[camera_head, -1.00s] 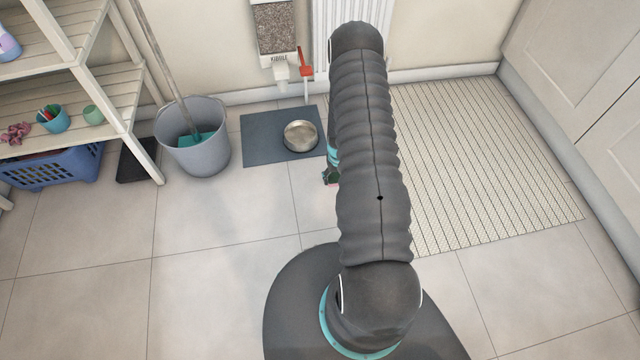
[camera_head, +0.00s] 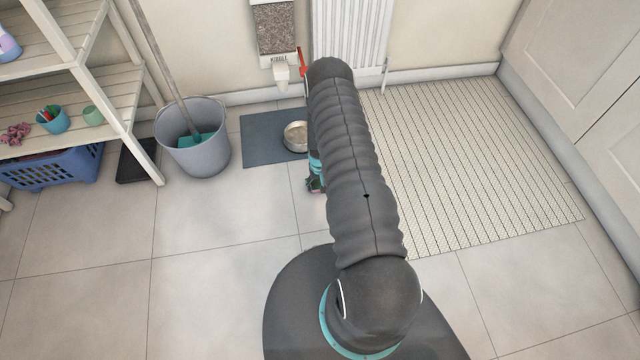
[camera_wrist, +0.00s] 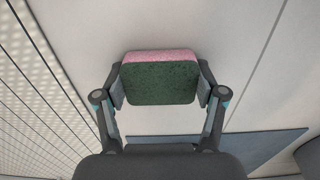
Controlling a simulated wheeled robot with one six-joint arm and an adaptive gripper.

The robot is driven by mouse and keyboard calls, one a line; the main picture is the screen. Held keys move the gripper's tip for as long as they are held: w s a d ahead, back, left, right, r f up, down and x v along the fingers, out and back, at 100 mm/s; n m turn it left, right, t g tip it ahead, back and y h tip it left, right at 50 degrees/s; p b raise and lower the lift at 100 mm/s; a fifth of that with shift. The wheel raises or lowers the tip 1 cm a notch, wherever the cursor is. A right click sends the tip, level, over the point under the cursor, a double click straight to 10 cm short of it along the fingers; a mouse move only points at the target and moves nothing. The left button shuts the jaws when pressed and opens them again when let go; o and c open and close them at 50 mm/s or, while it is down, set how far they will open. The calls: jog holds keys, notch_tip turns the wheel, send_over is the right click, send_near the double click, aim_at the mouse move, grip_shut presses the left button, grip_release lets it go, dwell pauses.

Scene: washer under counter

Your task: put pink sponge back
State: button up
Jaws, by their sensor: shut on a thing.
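The pink sponge (camera_wrist: 160,56) shows in the wrist view as a block with a pink layer and a dark green scouring face turned to the camera. My gripper (camera_wrist: 160,85) is shut on it, with one finger pressed against each short side. The tiled floor lies behind the sponge. In the head view my gripper (camera_head: 315,184) is mostly hidden behind my own arm. The sponge cannot be made out clearly there.
A blue basket (camera_head: 50,170) sits beneath. A grey bucket (camera_head: 192,150), mat (camera_head: 262,140) and bowl (camera_head: 296,136) stand on the floor. Open tiles lie left of my arm.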

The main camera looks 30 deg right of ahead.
jog(key=shift+f, duration=0.2)
jog(key=o, duration=1.2)
jog(key=shift+r, duration=0.1)
jog(key=shift+r, duration=0.1)
notch_tip(320, 180, up, 12)
notch_tip(320, 180, up, 20)
jog(key=r+t, duration=0.1)
send_over(319, 183)
jog(key=w+a, duration=0.2)
jog(key=a, duration=0.1)
jog(key=s+a+r+n+t, duration=0.1)
jog(key=s+a+r, duration=0.15)
jog(key=r, duration=0.55)
jog(key=s+a+r+n+t, duration=0.1)
jog(key=s+a+r, duration=0.15)
jog(key=r, duration=0.65)
jog(key=s+a+r+t, duration=0.1)
jog(key=s+a+r, duration=0.4)
jog(key=s+r, duration=0.55)
jog(key=s+a+r, duration=0.1)
jog(key=s+r, duration=0.1)
jog(key=s, duration=0.5)
jog(key=s+a+r+n+t, duration=0.1)
jog(key=s+a+r, duration=0.1)
jog(key=s, duration=0.5)
jog(key=shift+s+r+t, duration=0.3)
jog(key=shift+s+r, duration=0.05)
jog(key=shift+r, duration=0.45)
